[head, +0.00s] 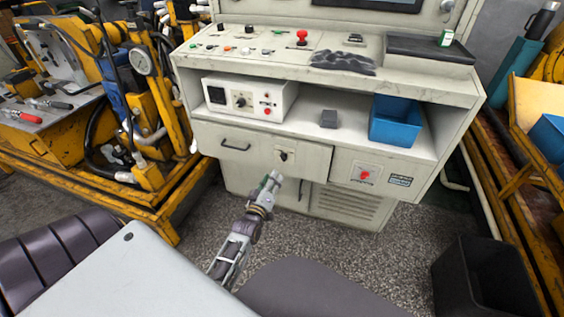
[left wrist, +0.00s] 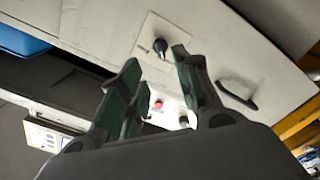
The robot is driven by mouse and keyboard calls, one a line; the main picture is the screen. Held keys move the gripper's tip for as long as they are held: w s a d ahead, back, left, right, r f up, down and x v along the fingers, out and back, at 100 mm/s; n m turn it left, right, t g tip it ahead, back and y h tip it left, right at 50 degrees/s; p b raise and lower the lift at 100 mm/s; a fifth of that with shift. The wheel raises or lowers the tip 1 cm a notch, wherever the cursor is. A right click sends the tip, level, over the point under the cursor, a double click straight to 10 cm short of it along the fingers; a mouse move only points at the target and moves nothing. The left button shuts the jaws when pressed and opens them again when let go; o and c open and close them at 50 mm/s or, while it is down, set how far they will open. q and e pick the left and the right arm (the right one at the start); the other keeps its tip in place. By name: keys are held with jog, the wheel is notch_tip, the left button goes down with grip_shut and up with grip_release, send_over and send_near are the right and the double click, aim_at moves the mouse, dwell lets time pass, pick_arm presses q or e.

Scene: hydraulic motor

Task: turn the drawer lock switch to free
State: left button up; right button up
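The drawer lock switch (head: 284,156) is a small black knob on a light plate, on the cream drawer front (head: 262,150) right of the black drawer handle (head: 235,147). In the left wrist view the switch (left wrist: 160,46) shows just beyond the fingertips, and the handle (left wrist: 238,95) lies right of the fingers. My left gripper (head: 273,179) is in front of the drawer, just below the switch in the head view. Its green-padded fingers (left wrist: 155,66) are apart with nothing between them. I cannot tell whether they touch the panel. My right gripper is not in view.
Right of the drawer is a panel with a red knob (head: 365,174). The shelf above holds a white control box (head: 250,98), a small grey block (head: 328,118) and a blue bin (head: 396,121). Yellow machinery (head: 165,130) stands left; a black bin (head: 484,280) stands at lower right.

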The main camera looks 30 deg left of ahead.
aim_at(283, 157)
pick_arm(q)
jog(key=b+x, duration=0.3)
jog(key=x, duration=0.8)
jog(key=shift+w, duration=0.35)
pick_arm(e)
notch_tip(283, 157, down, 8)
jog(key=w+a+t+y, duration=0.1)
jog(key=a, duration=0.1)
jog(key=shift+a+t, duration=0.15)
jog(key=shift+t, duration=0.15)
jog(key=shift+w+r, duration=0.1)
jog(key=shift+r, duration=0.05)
pick_arm(q)
grip_shut()
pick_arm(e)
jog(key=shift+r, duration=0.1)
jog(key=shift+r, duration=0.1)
